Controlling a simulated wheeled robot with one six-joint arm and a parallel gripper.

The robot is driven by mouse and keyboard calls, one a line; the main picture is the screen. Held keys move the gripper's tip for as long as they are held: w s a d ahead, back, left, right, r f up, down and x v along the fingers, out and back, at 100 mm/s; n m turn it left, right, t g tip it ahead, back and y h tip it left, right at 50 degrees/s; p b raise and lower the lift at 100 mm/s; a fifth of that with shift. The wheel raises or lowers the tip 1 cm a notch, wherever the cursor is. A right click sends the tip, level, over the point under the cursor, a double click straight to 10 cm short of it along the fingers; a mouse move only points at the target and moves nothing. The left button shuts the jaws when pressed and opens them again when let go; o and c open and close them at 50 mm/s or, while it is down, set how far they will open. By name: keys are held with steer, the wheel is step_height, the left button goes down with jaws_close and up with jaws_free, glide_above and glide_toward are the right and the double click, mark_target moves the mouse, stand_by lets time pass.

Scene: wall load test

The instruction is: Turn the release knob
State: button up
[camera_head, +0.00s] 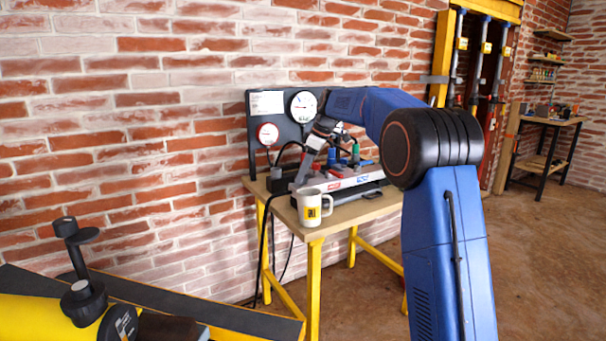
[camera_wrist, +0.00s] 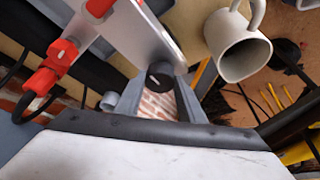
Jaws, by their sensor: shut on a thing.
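The release knob (camera_wrist: 160,76) is a small dark round knob with a pale mark on its face, next to a silver-grey plate in the wrist view. My gripper (camera_wrist: 160,84) has its two grey fingers on either side of the knob and is shut on it. In the head view my gripper (camera_head: 301,178) reaches down to the left front of the test rig (camera_head: 350,183) on the table. The knob itself is too small and covered to make out there. The turn angle of the knob cannot be judged.
A white mug (camera_head: 312,209) stands on the wooden table (camera_head: 335,222) close to my gripper; it also shows in the wrist view (camera_wrist: 243,60). A dark panel with a large gauge (camera_head: 303,107) and a small gauge (camera_head: 267,133) stands behind. Red fittings (camera_wrist: 62,55) lie left of the knob.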

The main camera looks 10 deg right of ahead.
stand_by(0.5)
steer(key=o, duration=1)
steer(key=shift+o, duration=0.2)
steer(key=shift+d, duration=0.1)
steer(key=v, duration=1.7)
steer(key=shift+r, duration=0.2)
